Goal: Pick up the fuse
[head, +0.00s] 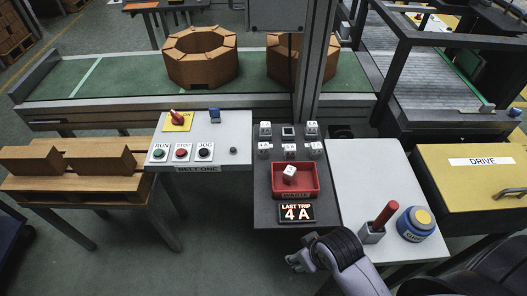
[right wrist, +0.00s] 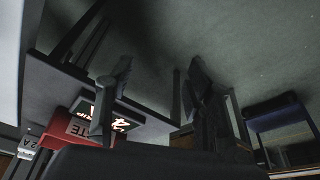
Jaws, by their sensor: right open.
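Several white block fuses stand on the dark panel (head: 264,212), among them a back left one (head: 265,129), a back right one (head: 312,129) and a front middle one (head: 290,152). Their markings are too small to read surely in the head view. Another white fuse (head: 290,173) lies tilted in the red tray (head: 290,194). A display (head: 297,213) reads "LAST TRIP 4 A". My right gripper (head: 298,262) is open and empty, in front of the panel's near edge, apart from the fuses. Its two fingers (right wrist: 158,95) are spread in the right wrist view. My left gripper is out of view.
A white table (head: 365,165) at right holds a red handle in a grey holder (head: 372,233) and a blue-and-yellow button (head: 416,223). The button panel (head: 225,135) is at left. A post (head: 318,60) rises behind the fuses, before the green conveyor (head: 120,78).

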